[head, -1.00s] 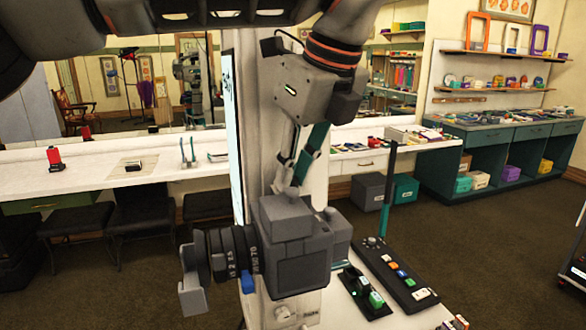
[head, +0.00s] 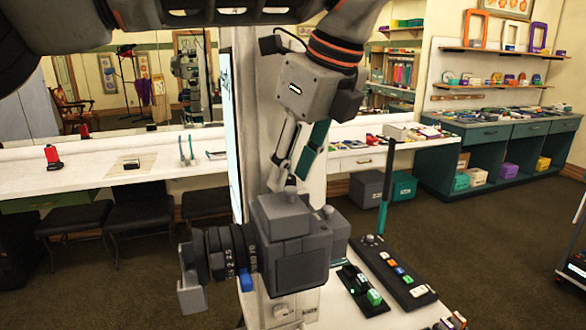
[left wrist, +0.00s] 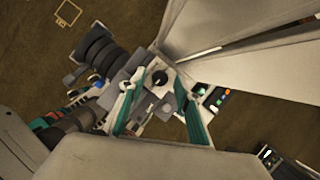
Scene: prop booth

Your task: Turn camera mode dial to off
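The grey camera (head: 300,262) with a dark ribbed lens (head: 232,254) pointing left stands in the middle of the head view. A small round knob (head: 327,211) sits on its top. In the left wrist view, the camera body (left wrist: 140,90) and a black round dial (left wrist: 160,78) with a pale line show between the fingers; I cannot tell whether this is the mode dial. My left gripper (head: 285,180) hangs just above the camera top, its teal-padded fingers apart and empty. I cannot tell whether its tips touch the camera. My right gripper is out of view.
A white table with a black button panel (head: 402,275) and a dark box with green buttons (head: 362,289) is to the right of the camera. A white counter (head: 80,195) runs behind.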

